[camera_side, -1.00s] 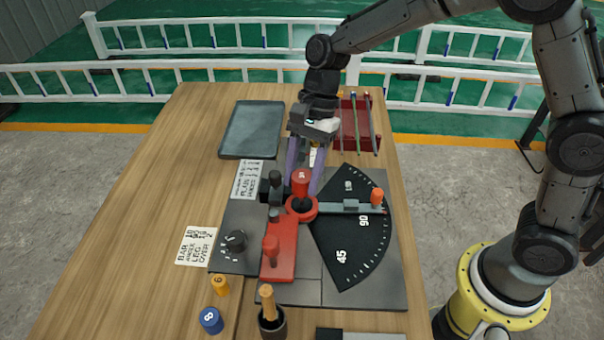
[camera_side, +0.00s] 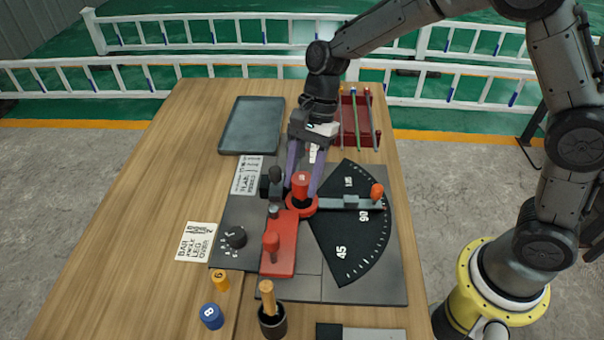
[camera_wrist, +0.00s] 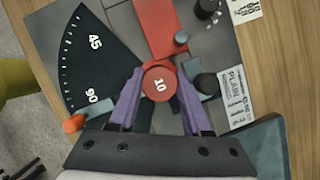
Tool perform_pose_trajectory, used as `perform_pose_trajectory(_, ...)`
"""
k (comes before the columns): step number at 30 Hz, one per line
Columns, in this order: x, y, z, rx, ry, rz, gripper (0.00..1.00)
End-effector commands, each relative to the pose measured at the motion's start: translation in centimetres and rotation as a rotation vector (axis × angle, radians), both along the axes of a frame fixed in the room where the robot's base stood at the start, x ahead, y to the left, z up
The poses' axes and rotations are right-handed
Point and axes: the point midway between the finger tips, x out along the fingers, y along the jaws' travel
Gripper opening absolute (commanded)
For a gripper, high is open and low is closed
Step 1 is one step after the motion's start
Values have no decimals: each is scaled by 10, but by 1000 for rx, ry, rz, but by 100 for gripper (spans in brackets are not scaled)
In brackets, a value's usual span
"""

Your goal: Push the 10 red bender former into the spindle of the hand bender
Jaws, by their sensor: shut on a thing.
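The red bender former (camera_side: 300,184), marked 10 in the wrist view (camera_wrist: 160,84), stands upright over the round red spindle hub (camera_side: 301,206) of the hand bender (camera_side: 245,212). My gripper (camera_side: 302,192) comes down from above with its purple fingers shut on the former's two sides; it also shows in the wrist view (camera_wrist: 160,92). The former's lower end is at the hub; how deep it sits in the spindle is hidden.
An orange former (camera_side: 220,281) and a blue former (camera_side: 211,319) stand at the front left, beside a dark cup (camera_side: 272,322). A grey tray (camera_side: 251,126) and a red rack of bars (camera_side: 356,120) lie at the back. A black knob (camera_side: 275,175) rises close left of my gripper.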

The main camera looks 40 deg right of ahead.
Motion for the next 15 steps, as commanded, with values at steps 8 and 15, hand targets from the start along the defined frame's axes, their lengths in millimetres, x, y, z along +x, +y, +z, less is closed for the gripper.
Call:
perform_pose_trajectory(8, 0, 0, -6, 1, 0, 1, 0)
perform_pose_trajectory(15, 0, 0, -11, 0, -1, 1, 0)
